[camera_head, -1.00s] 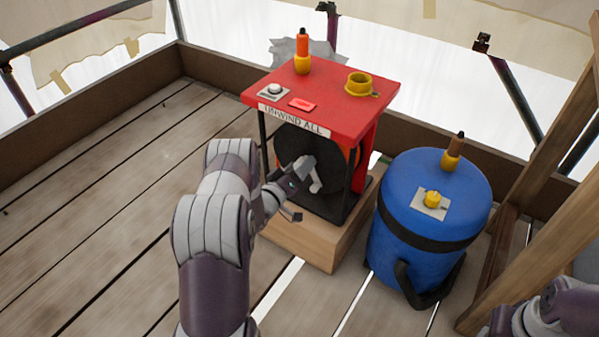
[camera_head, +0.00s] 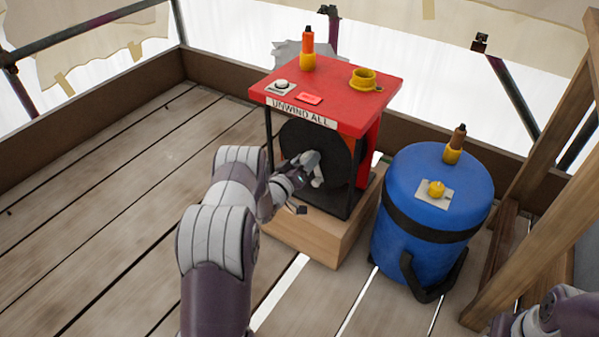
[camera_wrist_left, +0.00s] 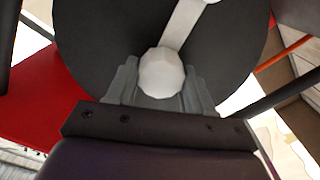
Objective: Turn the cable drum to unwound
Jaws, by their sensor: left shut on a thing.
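The cable drum (camera_head: 335,156) is a black disc inside a red-topped frame with a label reading "UNWIND ALL". It also shows in the left wrist view (camera_wrist_left: 98,38), with a pale crank arm (camera_wrist_left: 184,24) across its face and a white faceted knob (camera_wrist_left: 161,74) on the crank. My left gripper (camera_head: 310,172) is in front of the drum. In the left wrist view its two fingers (camera_wrist_left: 160,92) are shut on the knob, one on each side. Only part of my right arm shows at the lower right of the head view; its gripper is out of frame.
The red top (camera_head: 335,84) carries an orange-and-yellow bottle-like object (camera_head: 308,50), a yellow cup ring (camera_head: 362,78), a grey button and a red switch. The frame stands on a wooden block (camera_head: 310,238). A blue barrel (camera_head: 432,215) stands close at the right. Plank floor at left is clear.

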